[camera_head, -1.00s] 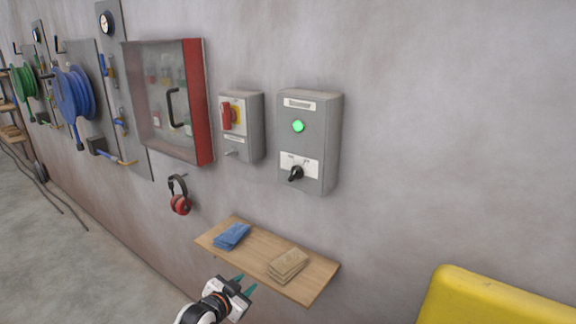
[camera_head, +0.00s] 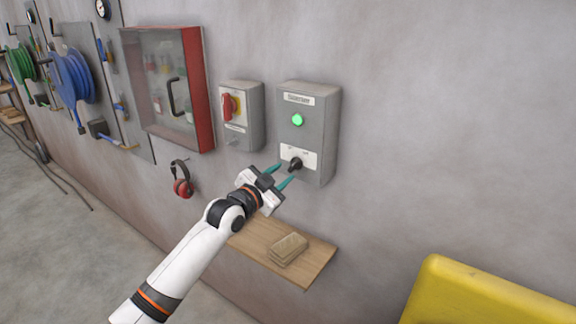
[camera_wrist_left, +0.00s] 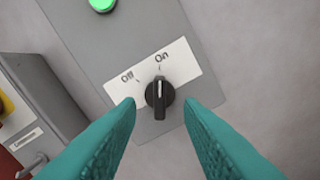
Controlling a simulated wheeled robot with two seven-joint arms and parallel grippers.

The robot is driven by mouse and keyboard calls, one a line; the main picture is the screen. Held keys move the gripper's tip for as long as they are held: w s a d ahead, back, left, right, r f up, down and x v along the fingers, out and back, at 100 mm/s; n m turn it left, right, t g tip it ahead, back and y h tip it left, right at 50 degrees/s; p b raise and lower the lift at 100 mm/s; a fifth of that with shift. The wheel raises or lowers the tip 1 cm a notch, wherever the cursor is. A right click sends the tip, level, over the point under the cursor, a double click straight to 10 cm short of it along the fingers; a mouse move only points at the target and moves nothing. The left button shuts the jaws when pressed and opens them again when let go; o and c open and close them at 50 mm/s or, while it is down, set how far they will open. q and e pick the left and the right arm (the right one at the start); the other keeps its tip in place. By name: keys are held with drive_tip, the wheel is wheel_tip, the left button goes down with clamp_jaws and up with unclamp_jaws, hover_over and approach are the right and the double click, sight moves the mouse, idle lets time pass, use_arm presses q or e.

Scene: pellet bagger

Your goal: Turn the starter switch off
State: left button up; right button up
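The starter switch is a black rotary knob (camera_head: 295,164) on a white label low on a grey wall box (camera_head: 318,150). It also shows in the left wrist view (camera_wrist_left: 160,95), its pointer line toward "On", with "Off" to the left. A green lamp (camera_head: 297,120) is lit above it. My left gripper (camera_head: 284,174) is open, its teal fingertips either side of the knob and just short of it. In the left wrist view the fingers (camera_wrist_left: 160,112) flank the knob with gaps on both sides. My right gripper is not in view.
A grey box with a red handle (camera_head: 229,106) is left of the starter box. A wooden shelf (camera_head: 312,268) with folded brown cloths (camera_head: 288,249) is below. Red earmuffs (camera_head: 182,186) hang at left. A yellow object (camera_head: 480,295) stands at lower right.

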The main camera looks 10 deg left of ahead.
sight(292, 166)
use_arm(q)
drive_tip(key=shift+x, duration=1.75)
drive_tip(key=shift+c, duration=0.2)
clamp_jaws()
